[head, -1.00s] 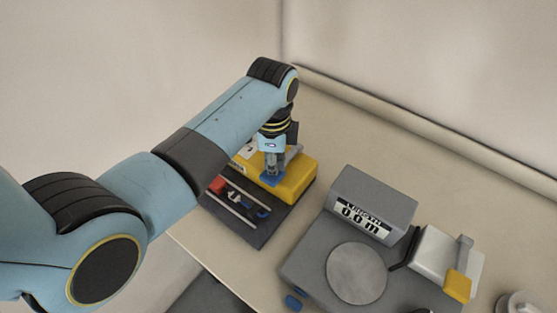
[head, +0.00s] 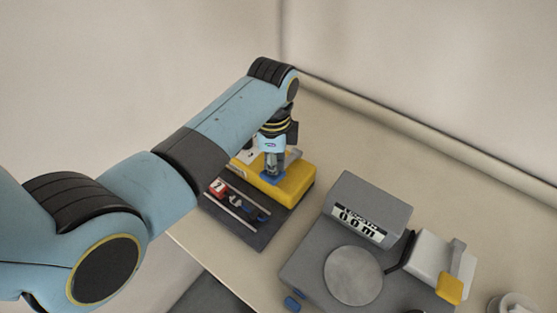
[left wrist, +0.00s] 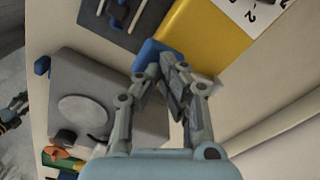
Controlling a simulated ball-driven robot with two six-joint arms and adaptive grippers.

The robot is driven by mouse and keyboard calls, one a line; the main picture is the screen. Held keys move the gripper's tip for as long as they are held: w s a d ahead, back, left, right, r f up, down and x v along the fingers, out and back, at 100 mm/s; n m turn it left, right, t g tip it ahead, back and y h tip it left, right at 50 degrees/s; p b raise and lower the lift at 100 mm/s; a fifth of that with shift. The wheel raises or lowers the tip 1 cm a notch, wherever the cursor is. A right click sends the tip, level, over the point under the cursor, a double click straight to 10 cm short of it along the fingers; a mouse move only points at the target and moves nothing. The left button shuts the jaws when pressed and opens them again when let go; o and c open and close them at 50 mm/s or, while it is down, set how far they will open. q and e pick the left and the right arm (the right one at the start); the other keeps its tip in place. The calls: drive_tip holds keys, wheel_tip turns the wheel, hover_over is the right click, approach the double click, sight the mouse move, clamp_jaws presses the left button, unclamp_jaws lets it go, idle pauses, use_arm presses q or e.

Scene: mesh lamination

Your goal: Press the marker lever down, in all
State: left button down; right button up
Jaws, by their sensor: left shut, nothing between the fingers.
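The yellow marker body (head: 300,182) stands on a dark base plate (head: 255,238) at the back left of the table. Its blue lever (left wrist: 148,54) shows in the left wrist view, partly behind my fingers; in the head view a little blue shows at the fingertips. My left gripper (head: 270,172) points down at the blue lever, fingers together and empty. In the left wrist view the fingertips (left wrist: 168,70) overlap the lever's edge; I cannot tell whether they touch it. My right gripper is not in view.
A grey length counter (head: 372,195) reading 0.0 m stands to the right, with a round disc (head: 353,276) in front. A lever with a yellow end (head: 449,289) is beside it. A white card (left wrist: 252,12) with numbers lies on the yellow body. The table behind is clear.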

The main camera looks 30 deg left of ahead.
use_arm(q)
drive_tip(key=shift+r, duration=2.6)
